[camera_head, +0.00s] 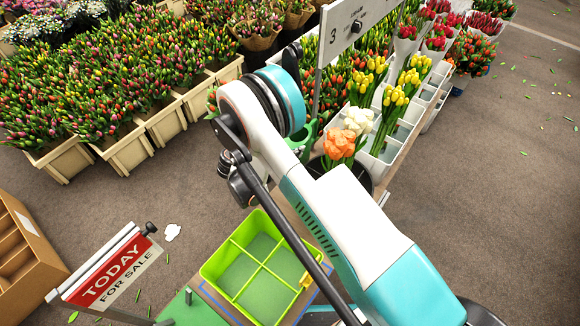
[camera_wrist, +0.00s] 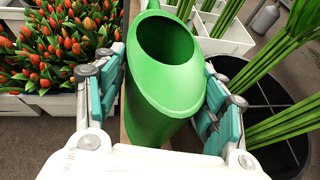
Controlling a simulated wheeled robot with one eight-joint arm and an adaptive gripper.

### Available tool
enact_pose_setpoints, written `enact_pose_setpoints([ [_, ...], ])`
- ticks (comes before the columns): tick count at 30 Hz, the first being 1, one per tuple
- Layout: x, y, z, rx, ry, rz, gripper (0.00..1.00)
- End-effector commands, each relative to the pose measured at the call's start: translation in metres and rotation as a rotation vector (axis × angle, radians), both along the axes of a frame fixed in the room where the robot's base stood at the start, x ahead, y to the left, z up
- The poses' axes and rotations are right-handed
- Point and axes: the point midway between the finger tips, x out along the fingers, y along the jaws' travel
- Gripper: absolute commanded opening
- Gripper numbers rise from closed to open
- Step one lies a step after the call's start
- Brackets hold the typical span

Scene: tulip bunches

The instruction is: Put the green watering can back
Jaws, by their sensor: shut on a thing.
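The green watering can (camera_wrist: 158,95) fills the middle of the wrist view, its open top facing the camera. My gripper (camera_wrist: 162,100) is shut on it, with one teal finger pad against each side of the body. In the head view, only a bit of the can (camera_head: 302,138) shows beside my arm, which hides the rest and my fingers. I cannot tell whether its base touches the wooden surface below.
A black round bucket (camera_wrist: 275,115) with green stems stands close on the right in the wrist view. Orange tulips (camera_wrist: 55,45) are close on the left. A lime divided crate (camera_head: 212,268) sits below my arm. A signboard (camera_head: 340,32) rises behind the can.

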Motion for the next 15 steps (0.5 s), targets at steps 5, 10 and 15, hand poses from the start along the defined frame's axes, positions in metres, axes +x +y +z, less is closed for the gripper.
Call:
enact_pose_setpoints([
  [5,0.000,0.000,-0.044,-0.001,-0.001,0.000,0.00],
  [10,0.000,0.000,-0.061,-0.001,-0.001,0.001,0.00],
  [15,0.000,0.000,-0.070,0.000,0.000,0.000,0.00],
])
